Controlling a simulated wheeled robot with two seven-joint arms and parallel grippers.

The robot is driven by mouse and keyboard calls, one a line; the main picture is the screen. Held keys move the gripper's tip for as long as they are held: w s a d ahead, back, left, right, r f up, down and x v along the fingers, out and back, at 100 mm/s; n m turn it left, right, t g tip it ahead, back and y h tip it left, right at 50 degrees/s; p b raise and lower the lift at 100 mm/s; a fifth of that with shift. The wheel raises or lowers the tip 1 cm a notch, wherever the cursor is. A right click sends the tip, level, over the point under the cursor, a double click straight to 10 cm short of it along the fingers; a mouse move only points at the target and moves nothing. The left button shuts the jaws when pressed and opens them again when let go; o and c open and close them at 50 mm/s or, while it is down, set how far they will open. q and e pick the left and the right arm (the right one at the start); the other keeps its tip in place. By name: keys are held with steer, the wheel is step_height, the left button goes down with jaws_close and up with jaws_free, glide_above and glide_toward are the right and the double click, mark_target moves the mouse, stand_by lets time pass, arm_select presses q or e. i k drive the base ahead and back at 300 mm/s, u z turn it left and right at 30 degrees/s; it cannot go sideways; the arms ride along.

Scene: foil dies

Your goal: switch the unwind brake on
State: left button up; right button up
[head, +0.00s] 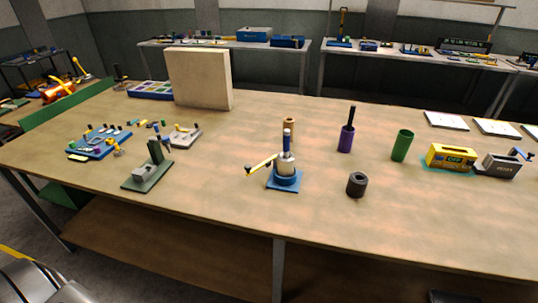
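A yellow box (436,160) stands near the right end of the table, and its small dark label reads "OFF" in light letters. A cyan-blue edge shows around its base. Right beside it, on its right, is a grey box-like device (499,168) with a blue part and a dark lever-like piece on top; its front lettering is too small to read. I cannot tell for sure which of the two is the unwind brake. Neither of my grippers is in view.
A blue-based press (284,182) with a yellow handle, a dark ring (357,184), a purple holder (346,142) and a green cup (402,145) stand mid-table. White sheets (446,120) lie behind the yellow box. The table's front right is clear.

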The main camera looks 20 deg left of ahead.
mark_target(248, 167)
steer(key=u, duration=0.85)
